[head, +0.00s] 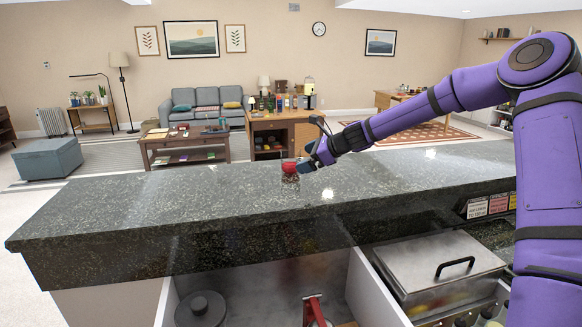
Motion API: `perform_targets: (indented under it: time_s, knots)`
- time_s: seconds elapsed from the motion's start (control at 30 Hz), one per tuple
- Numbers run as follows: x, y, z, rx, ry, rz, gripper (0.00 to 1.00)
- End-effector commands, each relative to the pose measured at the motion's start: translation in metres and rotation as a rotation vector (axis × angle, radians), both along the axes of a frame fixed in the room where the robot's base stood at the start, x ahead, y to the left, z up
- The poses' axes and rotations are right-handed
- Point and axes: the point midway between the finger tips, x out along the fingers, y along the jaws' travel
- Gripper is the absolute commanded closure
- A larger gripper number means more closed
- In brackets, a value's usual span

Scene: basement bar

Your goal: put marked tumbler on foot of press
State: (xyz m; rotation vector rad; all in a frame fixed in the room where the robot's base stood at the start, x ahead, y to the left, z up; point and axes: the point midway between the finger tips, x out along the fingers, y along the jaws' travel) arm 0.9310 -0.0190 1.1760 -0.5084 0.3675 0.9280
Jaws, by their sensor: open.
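A small red-topped object (289,167), which looks like the marked tumbler, stands on the dark stone counter. Its lower part is dark, and see-through or mirrored in the polished top; I cannot tell which. My gripper (308,160) is open just to its right and above, very close to it. I cannot tell whether the fingers touch it or stand around it. A red metal device (315,312), possibly the press, shows at the bottom edge in an open compartment below the counter. Only its upper part is in view; its foot is hidden.
The counter (150,215) is bare to the left of the object. Below it are a round dark lid (201,309) in the compartment and a steel lidded box (437,265) with a black handle. Small coloured labels (498,204) sit under the counter at right.

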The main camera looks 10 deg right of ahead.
Motion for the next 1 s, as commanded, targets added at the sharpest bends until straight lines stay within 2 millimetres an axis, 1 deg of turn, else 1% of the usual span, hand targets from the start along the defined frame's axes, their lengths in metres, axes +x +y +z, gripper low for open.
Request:
perform_targets:
  time_s: [0.03,0.1,0.2,0.3,0.37,0.43,0.7,1.0]
  knots:
    - [0.010,-0.010,-0.004,0.062,0.023,-0.049,0.00]
    - [0.021,-0.022,-0.006,0.138,0.051,-0.107,0.00]
    - [0.034,-0.036,-0.007,0.218,0.080,-0.173,0.00]
    - [0.040,-0.044,-0.008,0.267,0.099,-0.209,0.00]
    - [0.043,-0.046,-0.009,0.282,0.104,-0.220,0.00]
    - [0.048,-0.043,-0.011,0.288,0.107,-0.225,0.00]
    - [0.073,-0.018,-0.026,0.287,0.107,-0.224,0.00]
    - [0.088,-0.005,-0.032,0.285,0.105,-0.223,0.00]
